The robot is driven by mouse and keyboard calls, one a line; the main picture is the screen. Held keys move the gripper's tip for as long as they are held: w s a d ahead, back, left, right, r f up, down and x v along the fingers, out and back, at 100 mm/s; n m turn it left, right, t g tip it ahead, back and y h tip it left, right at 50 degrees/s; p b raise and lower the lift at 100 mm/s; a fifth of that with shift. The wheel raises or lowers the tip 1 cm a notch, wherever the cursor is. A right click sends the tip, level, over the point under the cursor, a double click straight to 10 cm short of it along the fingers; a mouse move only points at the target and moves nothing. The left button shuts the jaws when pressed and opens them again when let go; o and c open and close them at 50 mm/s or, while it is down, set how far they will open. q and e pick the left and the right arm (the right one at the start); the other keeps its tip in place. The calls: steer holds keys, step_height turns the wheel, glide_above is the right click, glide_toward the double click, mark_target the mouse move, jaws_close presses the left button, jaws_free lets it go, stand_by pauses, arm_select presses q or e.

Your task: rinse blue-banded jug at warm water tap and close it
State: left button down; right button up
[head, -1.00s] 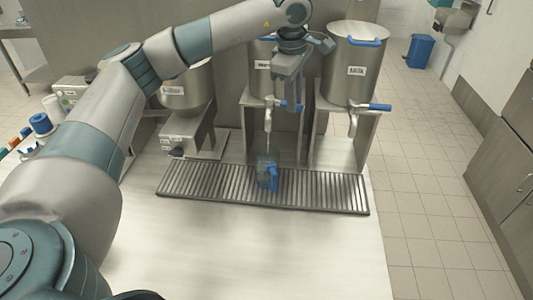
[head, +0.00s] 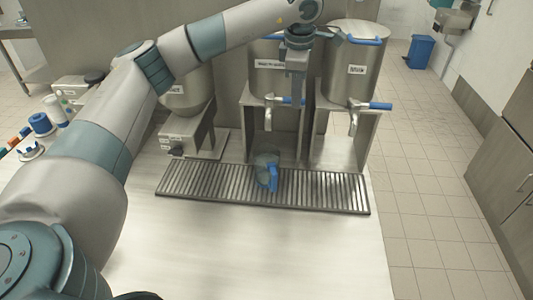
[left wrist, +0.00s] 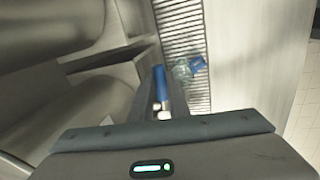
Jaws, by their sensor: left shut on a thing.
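The blue-banded jug (head: 264,160), clear with a blue handle, stands upright on the drip grate (head: 320,190) below the middle tap (head: 268,118). It also shows in the left wrist view (left wrist: 181,73). No water stream shows between the spout and the jug. My left gripper (head: 291,98) is shut on the middle tap's blue lever (left wrist: 160,80), which points to the right in the head view. The gripper hides part of the lever and of the container behind. My right gripper is not in view.
A steel container with a blue-handled tap (head: 380,106) stands to the right, and another dispenser (head: 185,135) to the left. Small coloured items (head: 40,124) lie at the far left. The counter (head: 260,250) in front of the grate is clear.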

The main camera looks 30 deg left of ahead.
arm_select(q)
steer(key=shift+w+a+n, duration=0.15)
steer(key=shift+w+n, duration=0.25)
steer(key=shift+n, duration=0.3)
steer(key=shift+r, duration=0.1)
steer(key=shift+a+r+n, duration=0.1)
steer(key=shift+r+n, duration=0.05)
steer(key=shift+n, duration=0.15)
steer(key=c, duration=1.6)
jaws_free()
steer(key=shift+w, duration=0.15)
steer(key=shift+w+f, duration=0.15)
steer(key=shift+f, duration=0.1)
